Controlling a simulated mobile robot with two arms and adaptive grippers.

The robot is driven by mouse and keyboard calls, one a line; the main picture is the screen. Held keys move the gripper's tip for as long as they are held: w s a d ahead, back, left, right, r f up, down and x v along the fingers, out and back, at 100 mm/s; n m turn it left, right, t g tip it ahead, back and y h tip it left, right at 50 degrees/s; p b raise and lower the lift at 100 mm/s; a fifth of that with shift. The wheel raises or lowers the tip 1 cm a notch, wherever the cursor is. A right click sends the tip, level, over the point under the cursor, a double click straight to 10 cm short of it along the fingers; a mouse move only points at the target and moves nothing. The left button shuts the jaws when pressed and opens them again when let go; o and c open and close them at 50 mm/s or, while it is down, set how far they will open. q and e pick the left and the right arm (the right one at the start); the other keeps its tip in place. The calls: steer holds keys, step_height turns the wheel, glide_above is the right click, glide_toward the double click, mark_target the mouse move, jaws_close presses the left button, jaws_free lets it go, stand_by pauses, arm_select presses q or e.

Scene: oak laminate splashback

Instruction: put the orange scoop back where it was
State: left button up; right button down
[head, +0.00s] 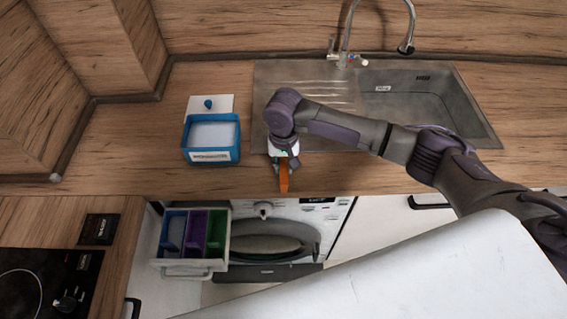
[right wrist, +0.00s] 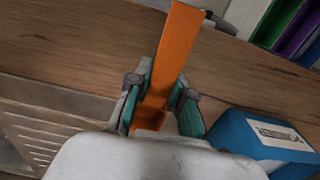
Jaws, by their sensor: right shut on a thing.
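The orange scoop (head: 284,178) is in my right gripper (head: 284,160), near the front edge of the counter and left of the sink basin. In the right wrist view the gripper (right wrist: 163,108) is shut on the scoop (right wrist: 175,55), its fingers on both sides of it and the long flat part pointing away. A blue box (head: 187,152) with a white label and a pale inside stands on the counter to the left of the gripper; it also shows in the right wrist view (right wrist: 235,135). My left gripper is not in view.
A white lid (head: 225,103) with a blue knob lies behind the box. Below the counter, an open drawer (head: 187,270) has blue, purple and green compartments, beside a washing machine (head: 300,212). The sink (head: 440,105) and tap (head: 347,40) are behind my right arm. A hob (head: 50,285) is lower left.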

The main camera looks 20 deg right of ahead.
mark_target(283, 163)
steer(key=shift+f, duration=0.2)
steer(key=shift+f, duration=0.1)
steer(key=c, duration=1)
jaws_free()
steer(key=shift+f, duration=0.1)
steer(key=shift+c, duration=0.2)
step_height(283, 163, up, 13)
steer(key=b, duration=0.2)
steer(key=shift+b, duration=0.35)
